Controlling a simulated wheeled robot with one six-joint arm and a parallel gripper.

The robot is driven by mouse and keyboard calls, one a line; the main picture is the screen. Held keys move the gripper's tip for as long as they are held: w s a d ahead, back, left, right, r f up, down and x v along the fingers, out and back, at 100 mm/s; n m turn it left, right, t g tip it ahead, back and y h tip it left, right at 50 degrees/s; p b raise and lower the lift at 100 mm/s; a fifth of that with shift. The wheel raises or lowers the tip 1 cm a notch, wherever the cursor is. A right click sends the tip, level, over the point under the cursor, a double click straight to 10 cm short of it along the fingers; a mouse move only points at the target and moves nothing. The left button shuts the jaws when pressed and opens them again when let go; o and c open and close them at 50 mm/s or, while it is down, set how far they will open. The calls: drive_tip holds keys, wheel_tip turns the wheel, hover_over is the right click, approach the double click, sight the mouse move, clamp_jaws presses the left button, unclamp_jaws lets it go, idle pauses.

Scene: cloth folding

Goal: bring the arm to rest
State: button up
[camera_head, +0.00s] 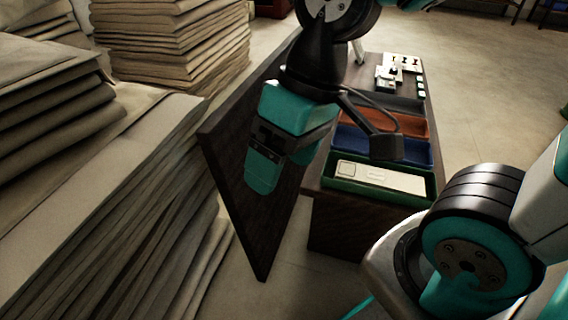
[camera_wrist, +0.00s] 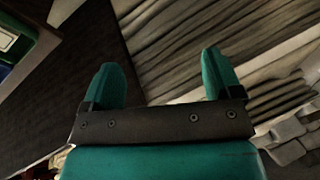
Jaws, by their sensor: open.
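My gripper (camera_head: 264,165) hangs in the air in the head view, in front of a dark wooden panel and to the left of the trays. In the wrist view my gripper (camera_wrist: 163,78) shows two teal fingers spread apart with nothing between them. The arm is bent, with its dark joint above the gripper. Past the fingers, the wrist view shows stacked cloth (camera_wrist: 200,40) and the dark panel (camera_wrist: 60,100).
Tall stacks of folded beige cloth (camera_head: 120,190) fill the left. The dark panel (camera_head: 235,150) stands beside them. A table carries a green tray (camera_head: 325,184) with a white item, a blue tray (camera_head: 350,148) and an orange tray (camera_head: 412,126). Floor (camera_head: 480,90) is clear at right.

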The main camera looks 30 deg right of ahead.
drive_tip(key=s+n, duration=0.1)
drive_tip(key=s+a+n, duration=0.1)
drive_tip(key=shift+a+r+n, duration=0.2)
drive_tip(key=shift+r+n, duration=0.1)
drive_tip(key=shift+r, duration=0.1)
wheel_tip(320, 180, up, 29)
drive_tip(key=p, duration=2.9)
